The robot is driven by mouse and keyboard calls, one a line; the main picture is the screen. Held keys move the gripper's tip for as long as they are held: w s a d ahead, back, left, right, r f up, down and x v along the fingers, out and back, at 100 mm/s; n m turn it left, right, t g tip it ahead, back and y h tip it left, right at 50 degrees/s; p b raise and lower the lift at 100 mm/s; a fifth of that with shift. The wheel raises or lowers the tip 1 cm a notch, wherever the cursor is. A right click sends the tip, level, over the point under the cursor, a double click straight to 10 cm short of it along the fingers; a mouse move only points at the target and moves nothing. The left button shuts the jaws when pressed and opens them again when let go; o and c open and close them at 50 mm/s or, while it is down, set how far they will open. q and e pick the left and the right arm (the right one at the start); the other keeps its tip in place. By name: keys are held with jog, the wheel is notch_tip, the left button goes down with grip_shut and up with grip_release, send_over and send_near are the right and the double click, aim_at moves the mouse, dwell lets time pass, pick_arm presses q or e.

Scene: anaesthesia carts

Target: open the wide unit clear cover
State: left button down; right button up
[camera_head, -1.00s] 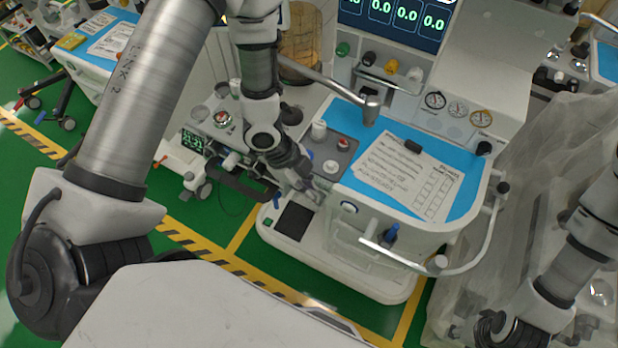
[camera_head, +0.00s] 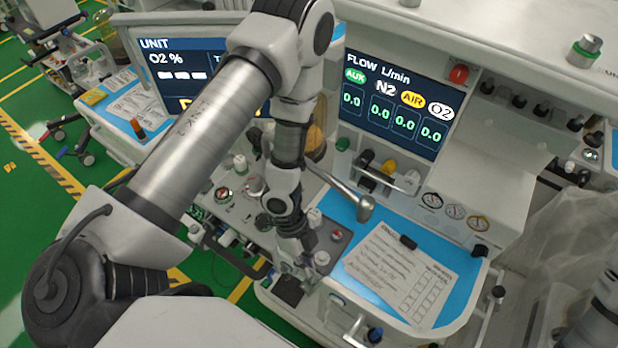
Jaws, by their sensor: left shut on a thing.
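The wide unit (camera_head: 490,190) is a white anaesthesia cart with a blue worktop. My left gripper (camera_head: 306,278) is at the near left edge of this worktop, beside a grey panel (camera_head: 332,252) with small knobs. Its jaws are closed on a small part there, which is too small and too covered by the fingers to make out. I cannot pick out the clear cover's outline. My right gripper is out of view; only part of my right arm shows at the lower right edge.
A silver bar (camera_head: 340,185) with a round end reaches over the worktop close to my left wrist. A paper form (camera_head: 395,275) lies on the worktop. The flow screen (camera_head: 395,105) stands behind. Clear plastic sheeting (camera_head: 570,230) hangs at the right.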

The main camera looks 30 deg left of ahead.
pick_arm(q)
jog(key=shift+w, duration=0.4)
jog(key=c, duration=1.3)
grip_release()
jog(key=shift+w, duration=0.3)
jog(key=shift+s, duration=0.1)
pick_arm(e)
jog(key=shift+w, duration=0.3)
pick_arm(q)
jog(key=shift+s, duration=0.2)
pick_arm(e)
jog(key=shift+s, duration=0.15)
pick_arm(q)
jog(key=v, duration=1.2)
jog(key=shift+s+d, duration=0.1)
